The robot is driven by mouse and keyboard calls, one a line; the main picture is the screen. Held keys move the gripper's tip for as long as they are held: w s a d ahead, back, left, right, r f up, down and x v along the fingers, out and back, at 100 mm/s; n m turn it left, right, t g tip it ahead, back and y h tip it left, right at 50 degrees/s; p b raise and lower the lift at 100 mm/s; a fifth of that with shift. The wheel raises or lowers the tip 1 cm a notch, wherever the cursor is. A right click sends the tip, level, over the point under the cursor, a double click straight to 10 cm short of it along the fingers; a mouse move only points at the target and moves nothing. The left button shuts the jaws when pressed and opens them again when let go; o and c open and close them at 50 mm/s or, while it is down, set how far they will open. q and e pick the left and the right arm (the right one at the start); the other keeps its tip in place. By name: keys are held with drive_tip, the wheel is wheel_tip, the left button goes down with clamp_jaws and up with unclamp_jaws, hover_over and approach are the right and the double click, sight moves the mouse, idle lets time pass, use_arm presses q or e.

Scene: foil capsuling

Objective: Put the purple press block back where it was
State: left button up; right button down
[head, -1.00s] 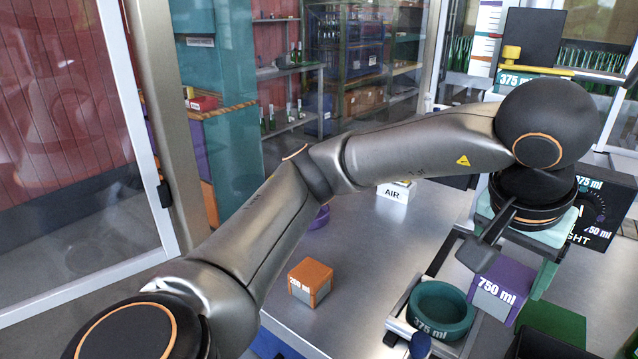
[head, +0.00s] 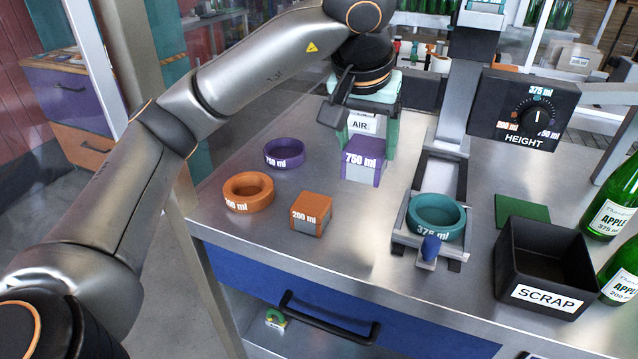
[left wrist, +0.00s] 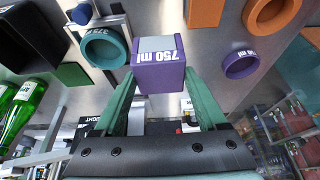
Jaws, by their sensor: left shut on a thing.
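The purple press block (head: 362,160), a cube with a grey face and "750 ml" on it, is between the green fingers of my left gripper (head: 366,135). In the left wrist view the block (left wrist: 158,78) sits at the fingertips of the gripper (left wrist: 160,100), with a finger on each side. It appears held above the bench; the exact gap is hard to tell. The orange 200 ml block (head: 311,213) stands on the bench to its left and nearer. My right gripper is not in view.
A purple ring (head: 285,153) and an orange ring (head: 248,192) lie left on the bench. A teal 375 ml ring (head: 436,217) sits in the press base. A green pad (head: 522,209), black SCRAP bin (head: 545,265) and green bottles (head: 612,212) are right. Bare bench lies between.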

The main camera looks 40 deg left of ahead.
use_arm(q)
drive_tip(key=w+a+f, duration=0.2)
drive_tip(key=a+f, duration=0.1)
drive_tip(key=w+a+f, duration=0.3)
drive_tip(key=a, duration=0.1)
drive_tip(key=w+a+f, duration=0.3)
drive_tip(key=a, duration=0.1)
drive_tip(key=shift+f, duration=0.4)
wheel_tip(320, 180, down, 3)
drive_tip(key=shift+w+f, duration=0.1)
drive_tip(key=shift+f, duration=0.15)
drive_tip(key=o, duration=1.4)
